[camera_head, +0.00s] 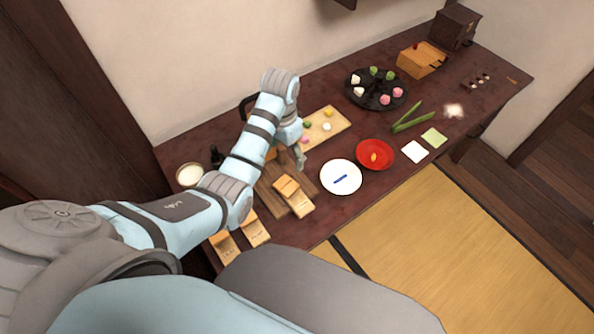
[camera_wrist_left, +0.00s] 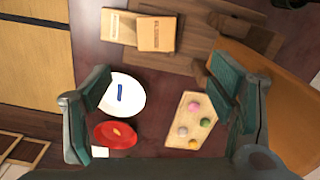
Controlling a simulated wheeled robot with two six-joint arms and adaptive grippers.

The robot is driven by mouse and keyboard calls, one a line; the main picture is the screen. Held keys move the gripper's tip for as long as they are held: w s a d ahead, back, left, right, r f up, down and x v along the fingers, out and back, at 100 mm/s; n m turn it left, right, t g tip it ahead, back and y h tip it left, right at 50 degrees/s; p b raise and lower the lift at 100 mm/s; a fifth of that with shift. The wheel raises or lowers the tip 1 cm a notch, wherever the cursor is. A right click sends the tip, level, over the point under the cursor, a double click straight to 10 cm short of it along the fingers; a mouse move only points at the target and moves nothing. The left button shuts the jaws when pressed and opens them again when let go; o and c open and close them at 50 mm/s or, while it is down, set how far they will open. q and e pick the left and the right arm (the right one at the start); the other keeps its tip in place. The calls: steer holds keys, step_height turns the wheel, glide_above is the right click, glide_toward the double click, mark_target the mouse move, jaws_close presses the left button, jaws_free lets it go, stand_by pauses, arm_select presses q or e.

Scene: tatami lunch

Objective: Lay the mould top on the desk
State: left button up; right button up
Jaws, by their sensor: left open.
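A pale wooden mould lies on a dark slatted board (camera_head: 270,178) on the desk. One block of it, seemingly the mould top (camera_head: 286,187), lies against a longer block (camera_head: 299,205). In the left wrist view the two inscribed blocks sit side by side, the nearer-looking one (camera_wrist_left: 157,34) partly over the board and the other (camera_wrist_left: 118,27) to its left. I cannot tell surely which is the top. My left gripper (camera_head: 299,158) is open and empty above the desk behind the mould; its fingers (camera_wrist_left: 160,88) are wide apart. My right gripper is not in view.
A white plate (camera_head: 341,189) with a blue item and a red bowl (camera_head: 375,165) stand right of the mould. A tray of sweets (camera_head: 335,128) lies behind the gripper. Bare desk (camera_head: 300,232) shows at the front edge.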

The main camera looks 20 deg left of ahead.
arm_select(q)
step_height(320, 180, down, 2)
steer(key=w+f, duration=0.1)
steer(key=b, duration=0.2)
glide_above(287, 184)
step_height(287, 184, down, 4)
steer(key=shift+w+f, duration=0.1)
steer(key=shift+f, duration=0.15)
step_height(287, 184, down, 6)
steer(key=shift+f+b, duration=0.1)
steer(key=shift+b, duration=0.75)
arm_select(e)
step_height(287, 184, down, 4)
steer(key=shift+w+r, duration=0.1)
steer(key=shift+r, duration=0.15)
arm_select(q)
steer(key=shift+r, duration=0.2)
steer(key=shift+c, duration=0.4)
steer(key=c, duration=1.2)
steer(key=shift+o, duration=0.2)
steer(key=shift+r, duration=0.15)
